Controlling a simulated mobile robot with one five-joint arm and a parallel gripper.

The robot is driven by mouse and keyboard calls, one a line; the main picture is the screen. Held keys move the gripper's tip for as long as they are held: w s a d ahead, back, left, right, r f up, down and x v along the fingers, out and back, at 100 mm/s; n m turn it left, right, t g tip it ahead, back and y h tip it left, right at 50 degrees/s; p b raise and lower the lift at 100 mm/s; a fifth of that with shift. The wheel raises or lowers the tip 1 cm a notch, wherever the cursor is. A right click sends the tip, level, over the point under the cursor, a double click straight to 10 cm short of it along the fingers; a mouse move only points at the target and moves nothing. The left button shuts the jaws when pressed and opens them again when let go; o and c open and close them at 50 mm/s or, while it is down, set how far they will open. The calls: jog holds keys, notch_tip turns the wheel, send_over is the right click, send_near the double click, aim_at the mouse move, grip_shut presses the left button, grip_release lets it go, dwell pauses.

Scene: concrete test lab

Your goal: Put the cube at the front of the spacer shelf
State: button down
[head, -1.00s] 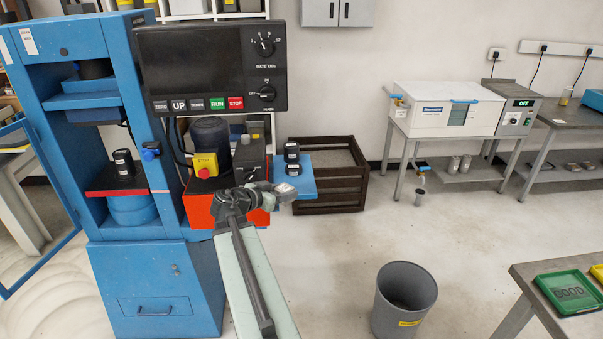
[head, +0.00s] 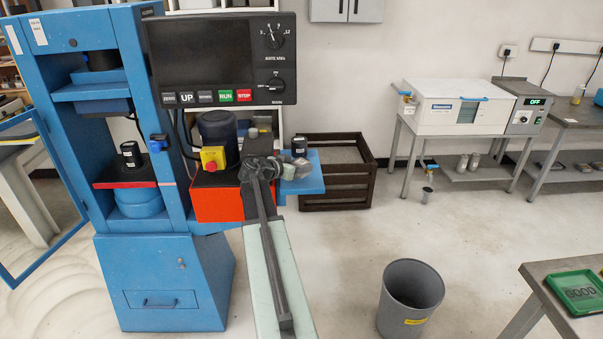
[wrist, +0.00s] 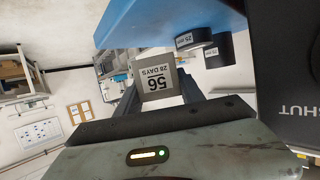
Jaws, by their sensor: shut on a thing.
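A grey cube (wrist: 157,82) with a label reading "56, 28 DAYS" is between the two fingers of my gripper (wrist: 160,95), which is shut on it. In the wrist view the label appears upside down. The blue spacer shelf (wrist: 150,18) lies beside the cube in that view, with two dark labelled spacers (wrist: 217,50) on it. In the head view my gripper (head: 280,170) is at the left part of the blue shelf (head: 316,183) and overlaps it. A black spacer (head: 299,146) stands on the shelf. I cannot tell whether the cube touches the shelf.
The blue press (head: 160,270) stands left of the shelf, with a control panel (head: 220,60) above and a red-orange box (head: 217,200) beside it. A dark slatted crate (head: 345,190) is behind the shelf. A grey bin (head: 410,295) stands on the open floor to the right.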

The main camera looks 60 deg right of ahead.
jog(key=shift+w+d, duration=0.15)
jog(key=shift+d, duration=0.15)
jog(key=f+b, duration=0.4)
jog(key=shift+d, duration=0.3)
jog(key=shift+r, duration=0.2)
jog(key=shift+f, duration=0.15)
jog(key=c, duration=0.7)
grip_release()
jog(key=shift+a+r+p, duration=0.1)
jog(key=shift+r+p, duration=0.2)
jog(key=shift+p, duration=0.05)
jog(key=p+v, duration=0.3)
jog(key=v, duration=0.8)
jog(key=shift+w+a+p, duration=0.1)
jog(key=shift+a+p, duration=0.3)
